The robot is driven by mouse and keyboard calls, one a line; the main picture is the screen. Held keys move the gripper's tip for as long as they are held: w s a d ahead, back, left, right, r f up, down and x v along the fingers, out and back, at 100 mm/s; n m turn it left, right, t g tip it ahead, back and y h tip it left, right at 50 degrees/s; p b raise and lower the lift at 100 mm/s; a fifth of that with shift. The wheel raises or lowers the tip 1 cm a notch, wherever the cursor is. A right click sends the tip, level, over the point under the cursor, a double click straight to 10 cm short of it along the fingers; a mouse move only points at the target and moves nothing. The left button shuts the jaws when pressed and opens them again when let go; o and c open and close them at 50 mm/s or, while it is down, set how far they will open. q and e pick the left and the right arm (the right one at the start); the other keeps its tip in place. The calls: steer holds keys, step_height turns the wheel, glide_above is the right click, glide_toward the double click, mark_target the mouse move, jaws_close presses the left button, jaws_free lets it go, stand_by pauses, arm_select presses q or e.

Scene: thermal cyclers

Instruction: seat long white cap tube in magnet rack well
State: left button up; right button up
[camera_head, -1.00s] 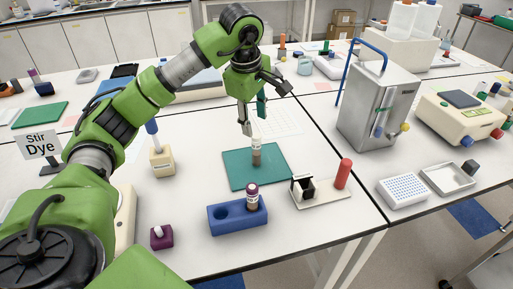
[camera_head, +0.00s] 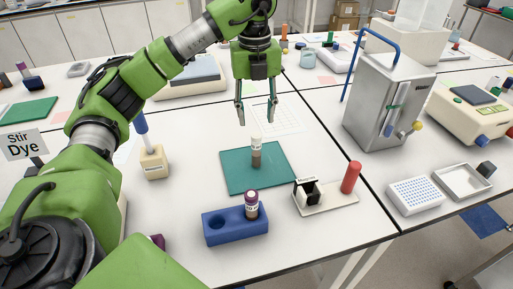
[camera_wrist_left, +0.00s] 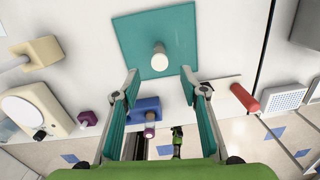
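The long white cap tube (camera_head: 256,151) stands upright on a teal mat (camera_head: 234,177); its body is brown below the white cap. In the left wrist view its round white cap (camera_wrist_left: 159,56) is seen from above. My left gripper (camera_head: 256,114) is open and empty, pointing down above and behind the tube, with clear space between. Its two fingers (camera_wrist_left: 160,76) are spread wide in the wrist view. A small black-and-white holder (camera_head: 308,190) on a pale plate, apparently the magnet rack, stands right of the mat; its well is not clear. My right gripper is not seen.
A blue two-well rack (camera_head: 235,228) in front of the mat holds a purple-capped tube (camera_head: 251,203); its left well is empty. A red cylinder (camera_head: 350,177) stands on the pale plate. A beige block (camera_head: 153,163) is at left. The table around the mat is mostly clear.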

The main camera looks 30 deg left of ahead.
mark_target(256, 152)
arm_select(q)
steer(key=n, duration=0.4)
steer(key=shift+w+a, duration=0.15)
steer(key=shift+w, duration=0.05)
steer(key=shift+f, duration=0.1)
steer(key=shift+n, duration=0.3)
step_height(256, 152, down, 8)
steer(key=shift+f+p, duration=0.15)
steer(key=shift+p, duration=0.25)
step_height(256, 152, down, 4)
steer(key=shift+s+f+p, duration=0.1)
steer(key=shift+s+p, duration=0.05)
steer(key=shift+p, duration=0.7)
steer(key=shift+f, duration=0.55)
jaws_close()
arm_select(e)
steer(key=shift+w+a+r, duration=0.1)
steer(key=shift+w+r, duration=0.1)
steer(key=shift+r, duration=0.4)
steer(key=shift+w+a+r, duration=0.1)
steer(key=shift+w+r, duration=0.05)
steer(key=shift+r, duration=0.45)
